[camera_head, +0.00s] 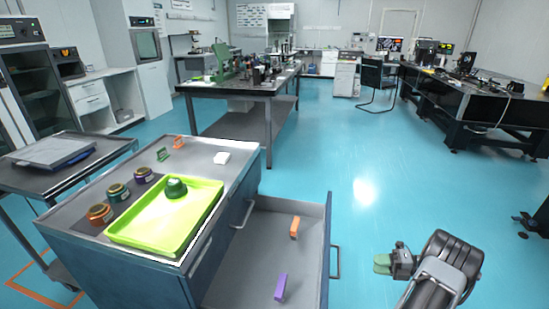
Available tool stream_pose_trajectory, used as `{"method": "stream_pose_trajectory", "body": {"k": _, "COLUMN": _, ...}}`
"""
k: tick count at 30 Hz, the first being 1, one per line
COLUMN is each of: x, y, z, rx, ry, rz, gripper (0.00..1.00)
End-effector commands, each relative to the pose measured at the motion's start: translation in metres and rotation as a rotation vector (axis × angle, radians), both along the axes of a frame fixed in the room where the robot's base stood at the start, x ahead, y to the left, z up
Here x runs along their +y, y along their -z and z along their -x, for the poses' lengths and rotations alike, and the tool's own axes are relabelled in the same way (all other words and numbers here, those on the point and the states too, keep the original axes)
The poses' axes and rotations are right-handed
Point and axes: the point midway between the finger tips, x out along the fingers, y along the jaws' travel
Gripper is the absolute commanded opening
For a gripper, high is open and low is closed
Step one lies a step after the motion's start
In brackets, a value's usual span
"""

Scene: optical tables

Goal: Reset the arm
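My arm is at the lower right, over the blue floor and to the right of the open drawer. My gripper (382,264) has green fingertips and points left toward the drawer. The two fingertips look close together, but the view is too small to tell whether they are parted. I see nothing hanging from them. Part of my arm is cut off by the bottom edge.
The cabinet's open drawer (245,265) holds an orange block (295,227) and a purple block (280,287). A green tray (150,238) with a dark green object (175,188) lies on top. The central floor (350,170) is clear. A black optical table (470,98) stands right.

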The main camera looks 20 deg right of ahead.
Motion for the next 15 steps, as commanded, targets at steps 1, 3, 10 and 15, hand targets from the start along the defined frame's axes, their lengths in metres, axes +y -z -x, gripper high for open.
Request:
{"method": "stream_pose_trajectory", "body": {"k": 1, "x": 0.0, "y": 0.0, "z": 0.0, "rx": -0.006, "ry": -0.001, "rz": 0.003, "gripper": 0.37}}
{"method": "stream_pose_trajectory", "body": {"k": 3, "x": 0.0, "y": 0.0, "z": 0.0, "rx": -0.035, "ry": -0.007, "rz": 0.021, "gripper": 0.37}}
{"method": "stream_pose_trajectory", "body": {"k": 10, "x": 0.009, "y": 0.03, "z": 0.011, "rx": -0.268, "ry": -0.117, "rz": 0.272, "gripper": 0.37}}
{"method": "stream_pose_trajectory", "body": {"k": 15, "x": 0.034, "y": 0.027, "z": 0.032, "rx": -0.512, "ry": -0.393, "rz": 0.55, "gripper": 0.37}}
